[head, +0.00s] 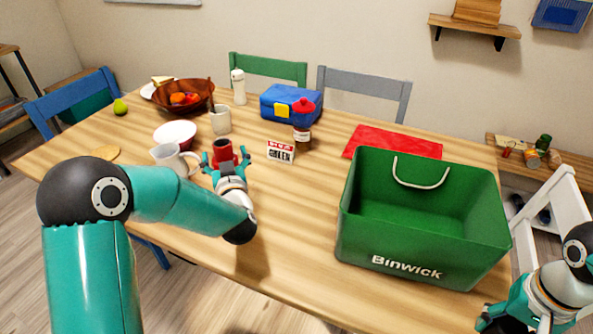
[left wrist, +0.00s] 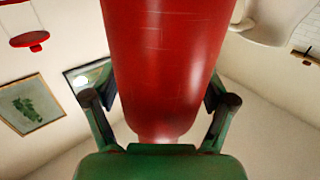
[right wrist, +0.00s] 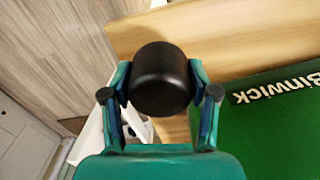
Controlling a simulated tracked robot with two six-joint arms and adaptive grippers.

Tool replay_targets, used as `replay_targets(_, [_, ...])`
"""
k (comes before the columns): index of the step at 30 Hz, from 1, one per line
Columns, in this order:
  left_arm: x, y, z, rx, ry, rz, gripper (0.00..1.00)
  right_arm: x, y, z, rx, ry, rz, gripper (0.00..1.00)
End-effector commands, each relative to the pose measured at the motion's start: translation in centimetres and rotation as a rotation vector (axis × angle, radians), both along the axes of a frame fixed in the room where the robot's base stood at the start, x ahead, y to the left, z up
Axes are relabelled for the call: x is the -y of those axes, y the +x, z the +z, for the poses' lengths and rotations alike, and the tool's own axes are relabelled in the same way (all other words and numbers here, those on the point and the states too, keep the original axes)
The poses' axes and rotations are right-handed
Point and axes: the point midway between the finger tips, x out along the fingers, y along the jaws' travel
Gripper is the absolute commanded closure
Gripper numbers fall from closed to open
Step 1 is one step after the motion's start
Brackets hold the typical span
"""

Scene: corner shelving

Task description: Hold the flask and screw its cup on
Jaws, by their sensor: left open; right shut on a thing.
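The red flask (head: 223,158) stands on the table at the left, with a dark opening at its top. My left gripper (head: 227,166) is at the flask with its fingers open on either side. In the left wrist view the red flask body (left wrist: 162,60) fills the middle between the spread fingers, and I cannot tell if they touch it. The black cup (right wrist: 160,78) is in the right wrist view, shut between the fingers of my right gripper (right wrist: 160,95). That gripper is at the lower right in the head view, off the table's edge, and the cup is hidden there.
A big green Binwick crate (head: 420,257) stands on the right of the table. A white jug (head: 172,158) is close left of the flask, and a small sign (head: 281,152) is to its right. A sauce bottle (head: 303,120) and blue lunchbox (head: 284,102) stand behind. The front middle is clear.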

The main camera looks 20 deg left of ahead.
Motion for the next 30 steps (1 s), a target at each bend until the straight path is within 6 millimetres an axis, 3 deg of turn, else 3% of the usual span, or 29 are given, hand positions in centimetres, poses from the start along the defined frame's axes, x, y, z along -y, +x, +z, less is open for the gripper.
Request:
replay_targets(2, [0.0,-0.01,0.02,0.0,0.0,0.0,0.25,-0.01,0.01,0.01,0.0,0.0,0.0,0.75])
replay_targets(15, [-0.01,-0.04,0.01,0.0,0.0,0.0,0.97,-0.03,0.02,0.01,0.0,0.0,0.001,0.75])
replay_targets(30, [-0.07,-0.04,0.59,0.004,0.001,0.002,0.98,-0.06,0.04,0.08,0.0,0.0,0.002,0.75])
